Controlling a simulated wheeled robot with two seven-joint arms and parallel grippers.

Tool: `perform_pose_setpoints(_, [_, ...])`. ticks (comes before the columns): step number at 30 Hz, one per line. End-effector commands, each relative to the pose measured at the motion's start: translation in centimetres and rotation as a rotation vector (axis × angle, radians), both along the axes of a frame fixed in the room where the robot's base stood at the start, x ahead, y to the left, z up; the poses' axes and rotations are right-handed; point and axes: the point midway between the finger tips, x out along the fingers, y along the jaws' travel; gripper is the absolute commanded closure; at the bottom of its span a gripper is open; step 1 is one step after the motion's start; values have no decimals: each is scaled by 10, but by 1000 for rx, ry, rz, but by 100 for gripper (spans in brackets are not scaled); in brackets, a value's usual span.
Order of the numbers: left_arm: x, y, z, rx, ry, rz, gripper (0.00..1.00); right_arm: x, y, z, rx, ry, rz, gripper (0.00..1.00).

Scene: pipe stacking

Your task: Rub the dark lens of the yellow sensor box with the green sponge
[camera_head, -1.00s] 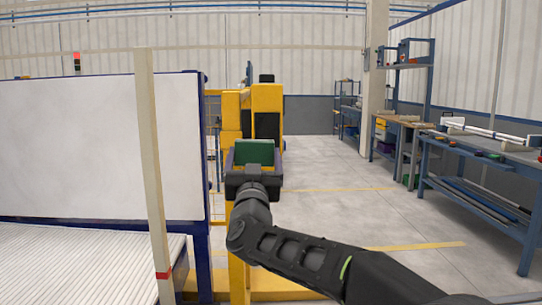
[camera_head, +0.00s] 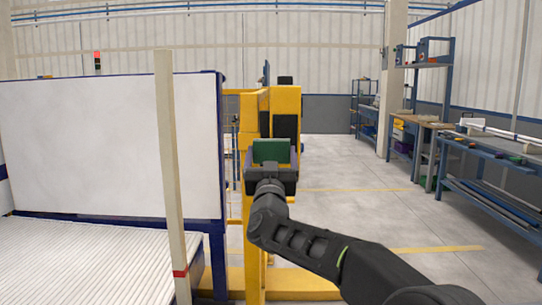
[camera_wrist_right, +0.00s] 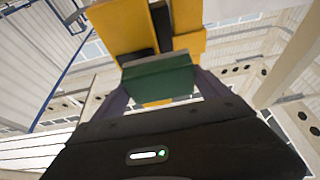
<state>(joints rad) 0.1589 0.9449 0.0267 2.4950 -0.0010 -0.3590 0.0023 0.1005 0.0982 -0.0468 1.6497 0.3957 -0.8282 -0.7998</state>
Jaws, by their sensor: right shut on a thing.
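My right gripper (camera_head: 271,155) is shut on the green sponge (camera_head: 271,150), which stands up between its two fingers. In the head view the sponge overlaps the lower part of the yellow sensor box (camera_head: 257,110) and its dark lens (camera_head: 287,126). In the right wrist view the sponge (camera_wrist_right: 158,82) sits between the fingers, with the yellow box (camera_wrist_right: 120,25) and a dark strip (camera_wrist_right: 162,25) beyond it. I cannot tell whether the sponge touches the lens. My left gripper is not in view.
A large white panel (camera_head: 100,145) with a blue frame stands at left above a roller conveyor (camera_head: 85,260). A pale post (camera_head: 170,180) rises in front of it. Blue workbenches (camera_head: 490,160) line the right side. The floor (camera_head: 350,215) between is clear.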

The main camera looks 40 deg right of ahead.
Motion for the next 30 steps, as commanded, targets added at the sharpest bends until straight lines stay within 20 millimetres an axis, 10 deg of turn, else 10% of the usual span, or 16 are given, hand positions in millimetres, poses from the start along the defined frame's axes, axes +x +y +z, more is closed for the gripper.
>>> perform_pose_setpoints(30, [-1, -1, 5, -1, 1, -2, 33, 12, -9, 0, 0, 0, 1, 47])
